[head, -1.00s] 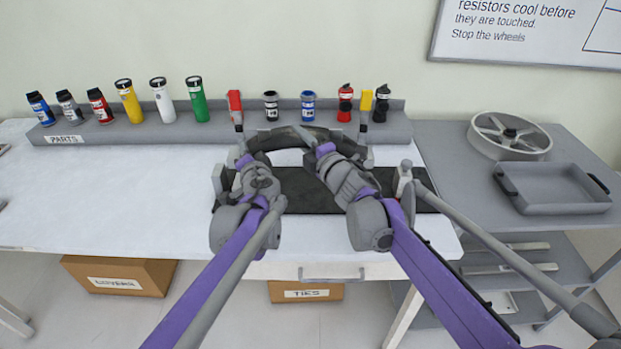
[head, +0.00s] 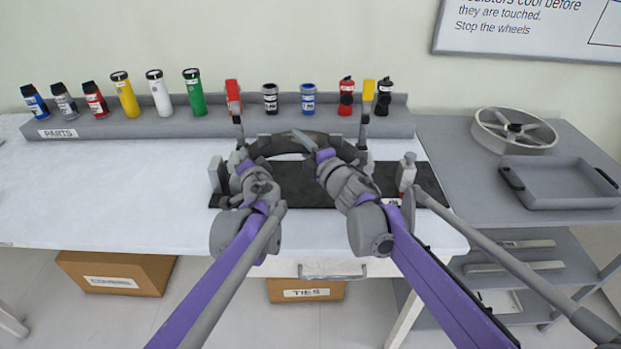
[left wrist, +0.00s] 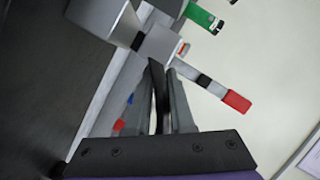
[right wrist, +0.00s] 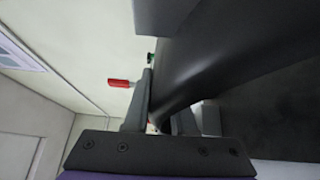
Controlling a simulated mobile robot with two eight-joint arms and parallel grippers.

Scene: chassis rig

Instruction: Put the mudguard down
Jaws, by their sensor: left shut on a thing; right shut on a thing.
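The mudguard (head: 283,146) is a dark curved arch, seen in the head view above the dark mat (head: 305,198) on the white table. My left gripper (head: 244,156) is shut on its left end, and my right gripper (head: 325,153) is shut on its right part. In the right wrist view the mudguard (right wrist: 215,50) is a broad dark curve running between the fingers (right wrist: 160,118). In the left wrist view its thin dark edge (left wrist: 158,95) sits between the fingers (left wrist: 165,110). The arms hide much of the mat, and I cannot tell whether the mudguard touches the rig beneath.
Behind is a grey parts rack (head: 150,127) with several bottles and tubes. On the right, a grey cart holds a wheel (head: 514,130) and a tray (head: 560,190). The table's left side is clear.

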